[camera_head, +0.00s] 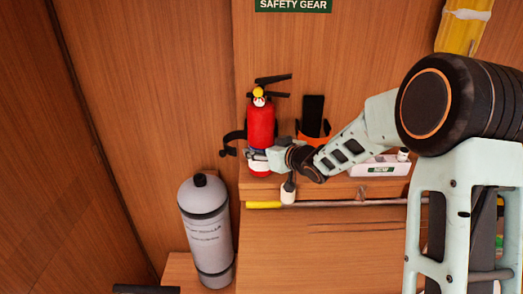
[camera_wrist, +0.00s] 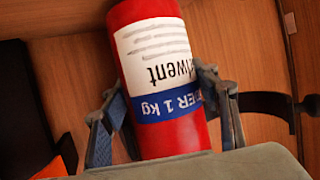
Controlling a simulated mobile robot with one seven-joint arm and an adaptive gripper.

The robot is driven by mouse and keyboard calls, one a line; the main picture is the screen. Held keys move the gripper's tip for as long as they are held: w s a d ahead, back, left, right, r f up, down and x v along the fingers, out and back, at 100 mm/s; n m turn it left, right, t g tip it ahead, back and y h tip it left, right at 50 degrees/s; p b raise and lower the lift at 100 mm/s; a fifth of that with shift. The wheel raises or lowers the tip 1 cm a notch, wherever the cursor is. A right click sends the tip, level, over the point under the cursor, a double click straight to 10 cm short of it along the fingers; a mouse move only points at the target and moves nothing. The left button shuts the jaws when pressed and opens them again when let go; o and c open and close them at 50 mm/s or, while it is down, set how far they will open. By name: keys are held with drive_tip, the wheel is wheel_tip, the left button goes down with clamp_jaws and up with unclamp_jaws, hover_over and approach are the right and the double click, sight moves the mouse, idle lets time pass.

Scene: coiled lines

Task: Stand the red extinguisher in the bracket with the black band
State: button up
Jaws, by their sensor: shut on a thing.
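The red extinguisher (camera_head: 261,127) is upright in the head view, with a black handle and yellow gauge on top. My gripper (camera_head: 259,161) is shut on its lower body. In the wrist view the extinguisher (camera_wrist: 165,95) appears inverted, with a finger of my gripper (camera_wrist: 162,108) on each side of its labelled part. The bracket with the black band (camera_head: 231,141) shows just left of the extinguisher; its curved band (camera_wrist: 272,104) is at right in the wrist view. The extinguisher hides much of this bracket, and I cannot tell whether its base touches the shelf.
A second bracket with an orange band (camera_head: 314,137) stands right of the extinguisher. A white box (camera_head: 379,168) lies on the wooden shelf (camera_head: 334,190) behind my arm. A grey cylinder (camera_head: 205,232) stands lower left. A yellow-ended pole (camera_head: 264,205) runs along the shelf front.

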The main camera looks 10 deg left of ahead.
drive_tip(key=shift+w+r, duration=0.25)
drive_tip(key=o, duration=1.3)
drive_tip(key=shift+w+a+f, duration=0.1)
drive_tip(key=shift+w+f, duration=0.05)
drive_tip(key=o, duration=0.3)
drive_tip(key=shift+w+f, duration=0.15)
drive_tip(key=shift+f, duration=0.1)
drive_tip(key=shift+o, duration=0.3)
drive_tip(key=shift+s, duration=0.2)
drive_tip(key=shift+s+f, duration=0.1)
drive_tip(key=shift+f, duration=0.35)
drive_tip(key=v, duration=1.2)
drive_tip(key=shift+r, duration=0.45)
